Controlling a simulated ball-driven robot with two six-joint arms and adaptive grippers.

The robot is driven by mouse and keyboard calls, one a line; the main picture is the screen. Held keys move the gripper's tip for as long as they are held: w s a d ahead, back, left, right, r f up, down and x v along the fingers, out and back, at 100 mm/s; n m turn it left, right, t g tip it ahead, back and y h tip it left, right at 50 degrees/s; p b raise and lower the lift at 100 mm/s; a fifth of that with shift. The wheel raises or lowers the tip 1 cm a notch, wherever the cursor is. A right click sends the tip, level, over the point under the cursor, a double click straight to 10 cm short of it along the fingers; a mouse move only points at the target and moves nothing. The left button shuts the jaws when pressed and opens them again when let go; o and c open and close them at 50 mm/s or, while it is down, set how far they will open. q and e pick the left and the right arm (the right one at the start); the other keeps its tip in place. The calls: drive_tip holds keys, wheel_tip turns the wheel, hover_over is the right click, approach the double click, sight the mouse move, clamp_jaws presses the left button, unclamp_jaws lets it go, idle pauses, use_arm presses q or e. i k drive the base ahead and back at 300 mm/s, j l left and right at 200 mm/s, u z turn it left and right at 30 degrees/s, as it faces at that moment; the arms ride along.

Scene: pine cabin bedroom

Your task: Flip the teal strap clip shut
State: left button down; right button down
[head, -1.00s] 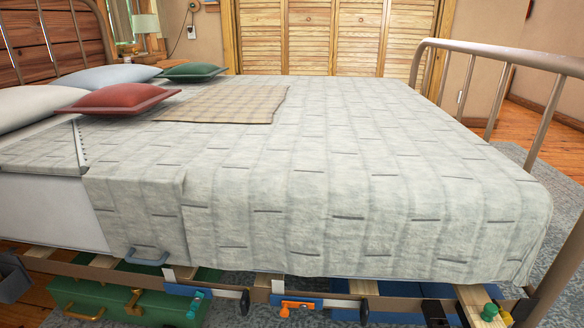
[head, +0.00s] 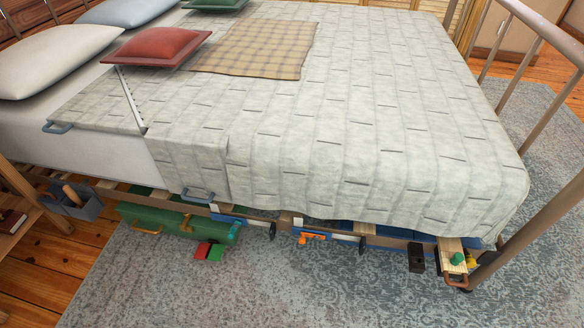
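A small teal clip (head: 233,231) shows below the bed's side rail. It sits at the right end of the green case, just under a blue piece (head: 228,218) on the rail. It is too small to tell whether its lever is open or shut. An orange clip (head: 311,237) sits further right along the same rail, by another blue piece. Neither of my grippers is in the head view.
The bed with its grey quilt (head: 330,120) fills the middle. A green case (head: 170,221) lies under it, with red and green blocks (head: 208,251) on the rug in front. A grey caddy (head: 77,204) hangs at left. The rug (head: 290,290) in front is otherwise clear.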

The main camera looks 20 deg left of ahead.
sight(236, 224)
drive_tip(key=u, duration=1)
